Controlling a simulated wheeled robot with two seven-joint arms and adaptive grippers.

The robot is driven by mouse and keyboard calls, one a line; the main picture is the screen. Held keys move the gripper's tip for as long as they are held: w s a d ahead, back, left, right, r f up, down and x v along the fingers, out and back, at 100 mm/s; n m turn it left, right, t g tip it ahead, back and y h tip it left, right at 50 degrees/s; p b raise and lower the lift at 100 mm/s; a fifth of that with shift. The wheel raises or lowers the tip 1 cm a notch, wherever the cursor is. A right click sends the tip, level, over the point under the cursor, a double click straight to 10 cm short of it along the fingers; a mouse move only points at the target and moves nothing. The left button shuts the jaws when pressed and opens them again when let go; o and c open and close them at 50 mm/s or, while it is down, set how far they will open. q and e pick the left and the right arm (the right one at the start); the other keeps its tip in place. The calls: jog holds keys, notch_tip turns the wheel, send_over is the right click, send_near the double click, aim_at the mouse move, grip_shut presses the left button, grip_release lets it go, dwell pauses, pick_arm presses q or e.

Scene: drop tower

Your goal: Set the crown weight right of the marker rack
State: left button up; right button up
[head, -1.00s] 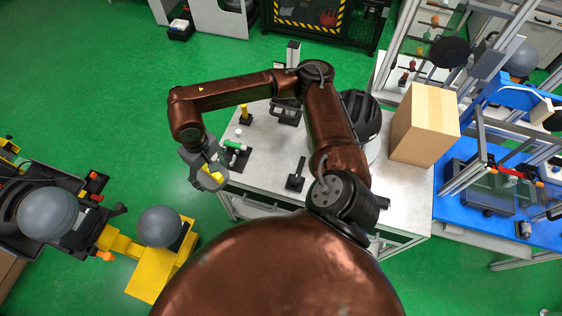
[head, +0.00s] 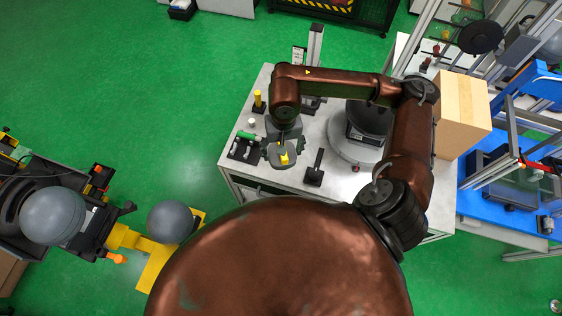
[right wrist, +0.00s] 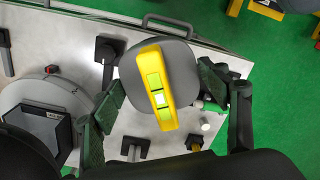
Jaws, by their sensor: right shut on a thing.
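My right gripper (head: 283,148) is shut on a grey rounded block with a yellow spirit level on top, which I take for the crown weight (head: 279,159). In the right wrist view the crown weight (right wrist: 182,58) sits between the green finger pads of the right gripper (right wrist: 160,92). The marker rack (head: 243,149), black with a green marker, lies on the table just left of the held weight. In the wrist view the rack is mostly hidden behind a finger. I cannot tell whether the weight touches the table. My left gripper is not in view.
A black upright post on a base (head: 315,172) stands just right of the weight. A small white cylinder (head: 251,123) and a yellow post (head: 259,100) stand behind the rack. A round grey platform (head: 340,145) and a cardboard box (head: 463,112) are farther right.

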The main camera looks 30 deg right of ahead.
jog(key=s+d+f+m+b, duration=0.3)
jog(key=s+f+m+b, duration=0.15)
jog(key=s+f, duration=0.25)
jog(key=shift+m, duration=0.65)
jog(key=w+f, duration=0.2)
jog(key=w, duration=0.2)
jog(key=w+f, duration=0.3)
jog(key=w, duration=0.1)
jog(key=w+f, duration=0.3)
jog(key=w, duration=0.1)
jog(key=shift+w+d, duration=0.15)
jog(key=shift+d, duration=0.25)
jog(key=shift+w+f, duration=0.75)
jog(key=shift+f, duration=1.6)
jog(key=shift+f, duration=0.15)
jog(key=o, duration=2.1)
